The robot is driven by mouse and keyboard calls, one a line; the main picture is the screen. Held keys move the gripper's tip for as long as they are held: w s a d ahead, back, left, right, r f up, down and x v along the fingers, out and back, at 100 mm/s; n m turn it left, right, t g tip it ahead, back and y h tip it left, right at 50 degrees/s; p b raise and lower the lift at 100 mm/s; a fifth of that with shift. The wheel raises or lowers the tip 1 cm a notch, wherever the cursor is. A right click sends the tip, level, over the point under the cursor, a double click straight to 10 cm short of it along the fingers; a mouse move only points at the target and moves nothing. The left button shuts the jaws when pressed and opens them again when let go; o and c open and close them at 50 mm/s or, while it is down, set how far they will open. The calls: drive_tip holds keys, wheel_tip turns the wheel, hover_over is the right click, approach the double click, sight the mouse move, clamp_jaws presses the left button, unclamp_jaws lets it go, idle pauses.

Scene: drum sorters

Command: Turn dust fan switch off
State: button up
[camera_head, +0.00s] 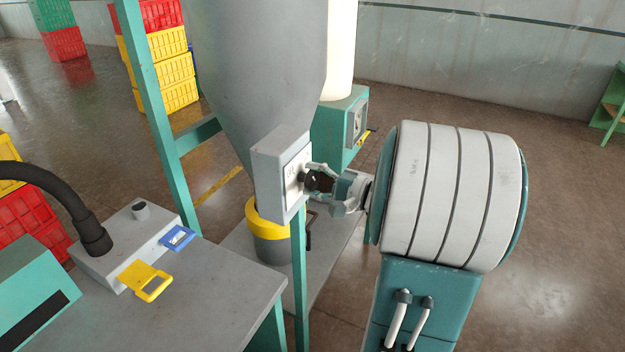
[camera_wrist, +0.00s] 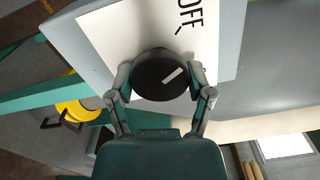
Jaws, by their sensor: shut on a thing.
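The dust fan switch is a round black knob (camera_wrist: 161,76) with a white pointer mark, on a grey box (camera_head: 270,172) with a white label plate (camera_wrist: 130,28). The word OFF shows on the plate above and right of the knob in the wrist view, partly cut by the frame edge. The white mark on the knob points up and right, roughly toward that side. My gripper (camera_head: 322,182) is shut on the knob, with one finger on each side of it in the wrist view (camera_wrist: 160,92). The plate's other markings are mostly hidden.
A grey hopper (camera_head: 262,70) hangs behind the switch box above a yellow-rimmed bucket (camera_head: 268,232). Green frame posts (camera_head: 155,100) stand at the left.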

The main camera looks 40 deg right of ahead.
drive_tip(key=shift+f+n, duration=0.2)
drive_tip(key=shift+n, duration=0.9)
drive_tip(key=o, duration=1.1)
drive_tip(key=shift+o, duration=0.2)
drive_tip(key=shift+r, duration=0.1)
drive_tip(key=v, duration=1.2)
